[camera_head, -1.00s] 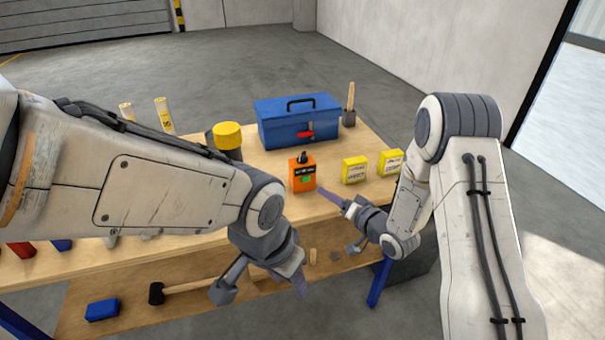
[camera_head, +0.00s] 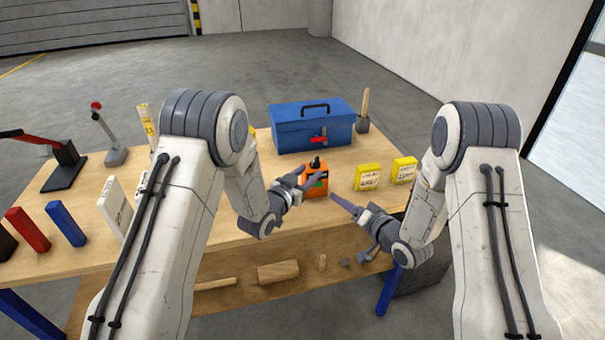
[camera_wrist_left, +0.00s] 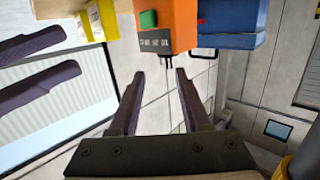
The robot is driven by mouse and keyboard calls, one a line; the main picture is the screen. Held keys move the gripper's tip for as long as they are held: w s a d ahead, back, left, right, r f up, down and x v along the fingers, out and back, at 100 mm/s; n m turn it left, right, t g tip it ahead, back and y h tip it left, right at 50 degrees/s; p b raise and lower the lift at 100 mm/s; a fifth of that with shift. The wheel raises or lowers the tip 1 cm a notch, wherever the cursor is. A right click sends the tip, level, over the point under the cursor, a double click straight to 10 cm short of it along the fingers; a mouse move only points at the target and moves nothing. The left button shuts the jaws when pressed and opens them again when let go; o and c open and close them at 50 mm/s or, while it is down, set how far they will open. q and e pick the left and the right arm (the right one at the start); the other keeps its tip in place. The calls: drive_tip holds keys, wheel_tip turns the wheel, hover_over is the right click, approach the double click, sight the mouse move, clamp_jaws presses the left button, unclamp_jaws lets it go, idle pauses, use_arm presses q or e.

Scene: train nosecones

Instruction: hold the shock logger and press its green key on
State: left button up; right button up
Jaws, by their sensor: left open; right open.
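The shock logger (camera_head: 318,189) is an orange box with a black top piece, upright on the bench. Its green key is on the front face; it shows clearly in the left wrist view (camera_wrist_left: 148,19), where the logger (camera_wrist_left: 172,28) appears upside down. My right gripper (camera_head: 341,228) is open and empty, to the right of the logger, by the bench's front edge.
A blue toolbox (camera_head: 300,134) stands behind the logger. Two yellow boxes (camera_head: 367,178) (camera_head: 404,170) stand to its right. Red and blue blocks (camera_head: 66,224), a white box (camera_head: 115,208) and lever devices (camera_head: 114,155) are at the left. A lower shelf holds a wooden block (camera_head: 278,272).

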sight(318, 157)
use_arm(q)
drive_tip(key=shift+w+a+f+t, duration=0.25)
drive_tip(key=shift+a+t, duration=0.15)
drive_tip(key=shift+a, duration=0.15)
drive_tip(key=shift+w+h, duration=0.1)
drive_tip(key=shift+h, duration=0.2)
drive_tip(key=x, duration=1)
drive_tip(key=shift+w+r, duration=0.1)
drive_tip(key=shift+r, duration=0.05)
clamp_jaws()
idle(0.5)
use_arm(e)
clamp_jaws()
idle(1.5)
